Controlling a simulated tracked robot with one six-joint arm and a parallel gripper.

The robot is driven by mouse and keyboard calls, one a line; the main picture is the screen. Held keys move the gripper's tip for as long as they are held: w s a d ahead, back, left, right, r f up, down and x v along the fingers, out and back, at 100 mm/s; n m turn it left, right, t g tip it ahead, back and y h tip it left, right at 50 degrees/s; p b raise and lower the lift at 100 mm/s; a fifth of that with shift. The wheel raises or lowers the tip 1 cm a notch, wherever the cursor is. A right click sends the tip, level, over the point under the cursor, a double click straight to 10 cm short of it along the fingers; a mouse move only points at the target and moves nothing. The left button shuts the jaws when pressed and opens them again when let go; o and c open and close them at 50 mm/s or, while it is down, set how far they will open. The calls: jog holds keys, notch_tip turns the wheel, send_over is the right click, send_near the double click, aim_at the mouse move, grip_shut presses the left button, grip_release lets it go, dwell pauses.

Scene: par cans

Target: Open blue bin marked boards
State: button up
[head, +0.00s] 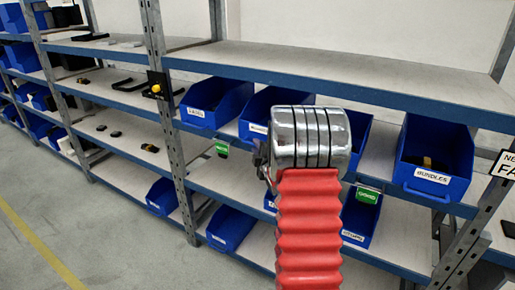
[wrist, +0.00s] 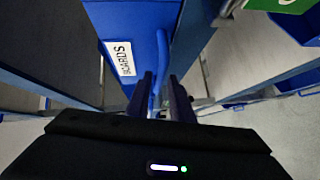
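The blue bin marked BOARDS (wrist: 148,22) is in the upper middle of the wrist view, its white label (wrist: 120,58) turned sideways. A narrow blue bar (wrist: 157,85), which looks like its handle, runs down from its front. My gripper (wrist: 164,98) has its two dark fingers apart, one on each side of this bar. A gap shows between the bar and the right finger; contact with the left finger is unclear.
Other blue bins stand on the shelves: one at left (head: 215,102), and one marked BUNDLES (head: 434,160) at right. The upper shelf (head: 330,75) runs above the bins. A steel upright (head: 170,120) stands left of my arm. Green tags hang at the shelf edge.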

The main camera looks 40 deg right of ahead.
grip_shut()
dwell(0.3)
